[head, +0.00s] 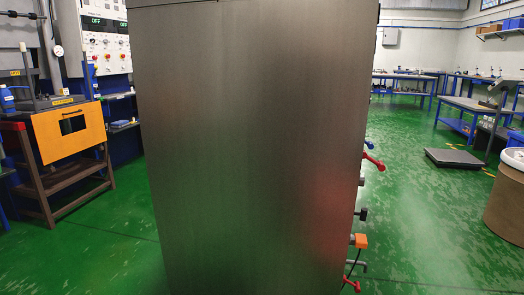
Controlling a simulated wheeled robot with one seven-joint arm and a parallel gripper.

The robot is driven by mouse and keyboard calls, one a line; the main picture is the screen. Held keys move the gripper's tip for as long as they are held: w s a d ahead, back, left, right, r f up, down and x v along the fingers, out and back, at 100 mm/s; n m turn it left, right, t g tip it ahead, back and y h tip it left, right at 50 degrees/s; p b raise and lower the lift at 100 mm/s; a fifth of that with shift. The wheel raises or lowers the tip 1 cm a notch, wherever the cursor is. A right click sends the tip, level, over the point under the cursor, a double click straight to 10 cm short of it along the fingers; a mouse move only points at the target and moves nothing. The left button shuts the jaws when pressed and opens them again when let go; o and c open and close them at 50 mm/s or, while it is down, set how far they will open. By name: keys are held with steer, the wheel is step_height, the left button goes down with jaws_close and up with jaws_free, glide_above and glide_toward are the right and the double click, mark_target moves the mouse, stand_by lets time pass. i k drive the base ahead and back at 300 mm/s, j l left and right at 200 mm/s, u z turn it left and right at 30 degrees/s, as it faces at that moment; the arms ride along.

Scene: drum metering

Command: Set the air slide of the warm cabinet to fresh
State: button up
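A tall grey metal cabinet (250,150) fills the middle of the head view, close to me, with a plain flat side facing me. I cannot tell whether it is the warm cabinet, as no label shows on it. Several fittings stick out past its right edge: a blue handle (370,144), a red handle (374,162), a dark knob (362,215) and an orange box (360,240). No air slide can be made out. My gripper is not in view.
At left stand a control panel (105,45) with displays reading OFF and a bench with an orange board (70,133). At right are a low dark platform (453,159), a brown drum (506,205) and blue workbenches (466,108). Green floor (425,230) is clear between.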

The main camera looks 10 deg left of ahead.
mark_target(362, 214)
steer(key=i+j+z, duration=0.1)
steer(key=i+z, duration=0.15)
steer(key=i, duration=0.25)
steer(key=i+j+z, duration=0.3)
steer(key=i, duration=0.2)
steer(key=l, duration=0.1)
